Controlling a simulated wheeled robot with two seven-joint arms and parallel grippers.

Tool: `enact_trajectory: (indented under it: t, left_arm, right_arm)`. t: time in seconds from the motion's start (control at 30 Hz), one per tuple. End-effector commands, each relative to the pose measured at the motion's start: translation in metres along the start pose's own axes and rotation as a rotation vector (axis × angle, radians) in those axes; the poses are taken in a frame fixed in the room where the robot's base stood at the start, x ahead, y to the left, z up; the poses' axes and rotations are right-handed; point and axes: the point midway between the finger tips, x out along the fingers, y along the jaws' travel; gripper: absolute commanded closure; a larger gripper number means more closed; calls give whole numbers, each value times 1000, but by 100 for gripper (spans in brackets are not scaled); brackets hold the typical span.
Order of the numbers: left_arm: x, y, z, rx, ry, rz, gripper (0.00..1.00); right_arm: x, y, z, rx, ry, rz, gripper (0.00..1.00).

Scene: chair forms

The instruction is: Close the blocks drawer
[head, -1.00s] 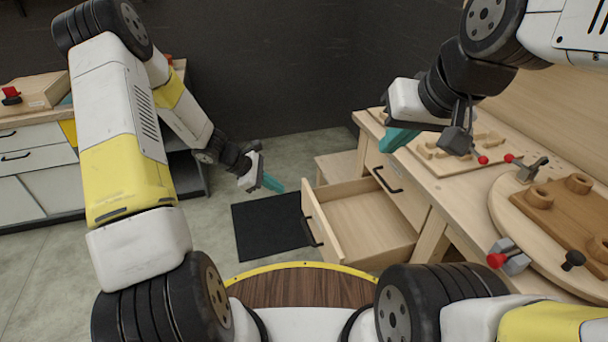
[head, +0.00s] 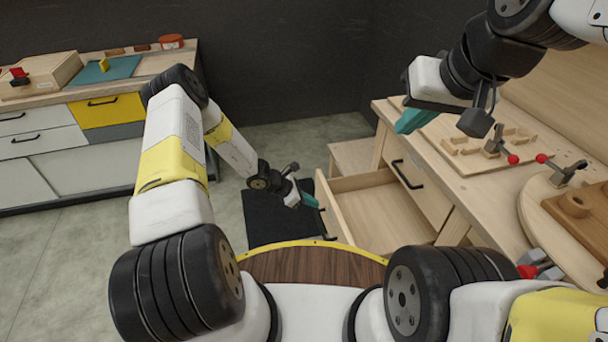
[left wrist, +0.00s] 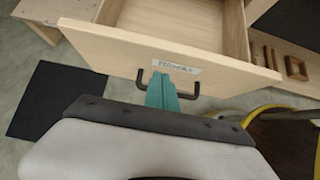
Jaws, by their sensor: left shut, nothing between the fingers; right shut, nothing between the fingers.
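The blocks drawer (head: 380,208) is pulled out under the wooden workbench and looks empty inside. In the left wrist view its front (left wrist: 105,48) carries a label, partly legible, above a dark handle (left wrist: 195,90). My left gripper (head: 312,203) is shut and empty at the drawer front. In the left wrist view its teal fingertips (left wrist: 161,82) overlap the middle of the handle; I cannot tell whether they touch it. My right gripper (head: 408,122) is shut and empty above the bench's left edge, away from the drawer.
The workbench (head: 455,185) holds a wooden form board and red-tipped clamps (head: 513,159). Another closed drawer (head: 412,185) sits beside the open one. A black mat (head: 270,220) lies on the floor. A cabinet with a yellow drawer (head: 105,110) stands at left.

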Motion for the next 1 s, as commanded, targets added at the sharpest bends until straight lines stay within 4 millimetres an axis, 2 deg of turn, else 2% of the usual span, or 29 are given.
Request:
enact_trajectory:
  t: [0.03,0.2,0.77,0.87,1.0]
  left_arm:
    - [6,0,10,6,-2,-1,100]
    - [19,0,23,3,-2,0,100]
    - [25,1,30,3,-1,1,100]
    - [31,0,36,4,-1,0,100]
    - [50,-1,54,6,-4,-2,100]
  right_arm:
    - [0,0,0,0,0,0,100]
    - [0,0,0,0,0,0,100]
    - [0,0,0,0,0,0,100]
    - [0,0,0,0,0,0,100]
    - [0,0,0,0,0,0,100]
